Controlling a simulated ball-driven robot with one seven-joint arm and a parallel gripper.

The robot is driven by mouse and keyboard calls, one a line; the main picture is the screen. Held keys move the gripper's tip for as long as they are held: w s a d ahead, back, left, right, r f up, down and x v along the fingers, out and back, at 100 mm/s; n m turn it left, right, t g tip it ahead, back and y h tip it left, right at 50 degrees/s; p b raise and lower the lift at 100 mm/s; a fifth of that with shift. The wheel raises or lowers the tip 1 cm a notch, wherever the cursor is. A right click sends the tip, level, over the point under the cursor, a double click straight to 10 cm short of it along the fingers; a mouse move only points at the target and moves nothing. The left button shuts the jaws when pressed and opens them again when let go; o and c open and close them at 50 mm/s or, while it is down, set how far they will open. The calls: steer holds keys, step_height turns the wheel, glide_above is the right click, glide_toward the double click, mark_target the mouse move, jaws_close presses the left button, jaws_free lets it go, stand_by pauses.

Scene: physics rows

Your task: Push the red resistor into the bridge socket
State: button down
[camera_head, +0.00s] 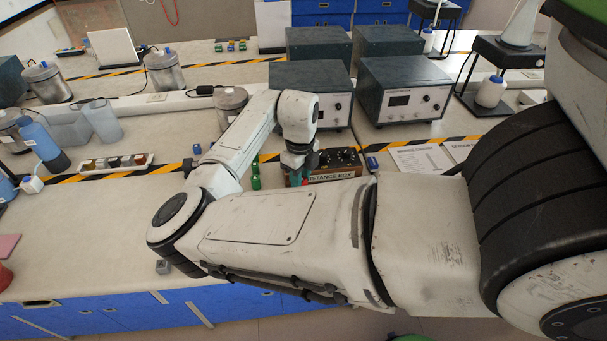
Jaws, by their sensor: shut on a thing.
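My gripper (299,168) hangs down near the middle of the bench, at the left end of a brown resistance box (345,172) with black dials. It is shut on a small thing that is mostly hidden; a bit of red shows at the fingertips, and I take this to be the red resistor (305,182). A teal patch shows beside it. I cannot make out the bridge socket; my arm hides the area in front of the gripper. I cannot tell whether the resistor touches anything below.
Grey instrument boxes (404,95) stand behind the gripper. Small green pieces (255,176) lie to its left and a blue piece (372,163) to its right. A tray of small blocks (115,163) and a blue bottle (45,146) are farther left. The front-left bench is mostly clear.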

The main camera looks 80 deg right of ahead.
steer(key=shift+f+b, duration=2.15)
steer(key=shift+f, duration=0.95)
steer(key=shift+f+b, duration=0.55)
steer(key=shift+f, duration=0.45)
stand_by(0.6)
steer(key=shift+c, duration=1.9)
jaws_free()
steer(key=shift+r, duration=0.1)
steer(key=shift+r+p, duration=2.55)
steer(key=shift+r, duration=0.7)
